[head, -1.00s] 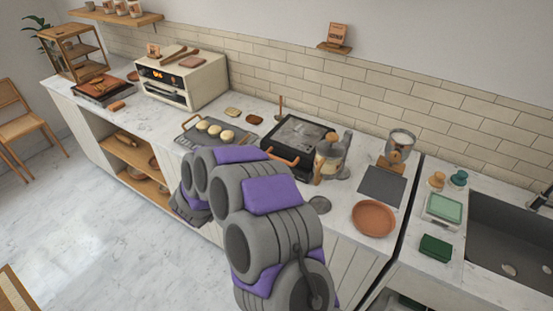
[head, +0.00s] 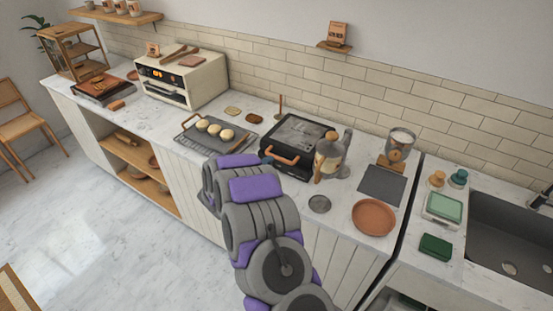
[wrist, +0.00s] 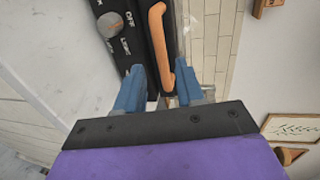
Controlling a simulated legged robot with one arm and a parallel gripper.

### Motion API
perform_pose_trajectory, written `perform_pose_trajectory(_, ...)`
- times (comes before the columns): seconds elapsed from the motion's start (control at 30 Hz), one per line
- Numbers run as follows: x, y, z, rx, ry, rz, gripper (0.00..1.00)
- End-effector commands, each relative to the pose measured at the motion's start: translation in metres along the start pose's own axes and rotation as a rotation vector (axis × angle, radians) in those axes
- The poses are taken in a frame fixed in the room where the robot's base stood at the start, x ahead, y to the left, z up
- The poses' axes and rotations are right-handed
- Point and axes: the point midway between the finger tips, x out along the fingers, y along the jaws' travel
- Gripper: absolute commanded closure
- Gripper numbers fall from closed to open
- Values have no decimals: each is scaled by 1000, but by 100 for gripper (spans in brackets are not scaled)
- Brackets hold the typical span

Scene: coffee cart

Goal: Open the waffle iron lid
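The waffle iron (head: 301,134) is a black box with a dark grey lid on the counter in the head view. Its lid is down. An orange-brown bar handle (head: 281,156) runs along its front. In the wrist view the handle (wrist: 157,42) stands upright in the picture, beside a round knob (wrist: 110,25) on a black, lettered panel. My gripper (wrist: 160,88) shows two blue fingers, open and apart. The handle's lower end appears between them, nearer the right finger. I cannot tell whether they touch it.
A glass and metal jug (head: 329,155) stands close at the waffle iron's right. A tray of dough balls (head: 190,139) lies to its left. A dark grey pad (head: 382,184) and a terracotta plate (head: 373,217) are further right. The wall is behind.

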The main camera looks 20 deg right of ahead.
Motion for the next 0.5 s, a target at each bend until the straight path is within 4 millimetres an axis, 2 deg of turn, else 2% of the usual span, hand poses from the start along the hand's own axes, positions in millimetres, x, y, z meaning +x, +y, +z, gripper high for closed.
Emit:
perform_pose_trajectory(0.03,11,0,-1,0,2,-2,62)
perform_pose_trajectory(0.2,41,0,0,1,2,-2,62)
perform_pose_trajectory(0.33,57,0,0,1,0,-1,62)
perform_pose_trajectory(0.5,68,0,1,0,-1,0,62)
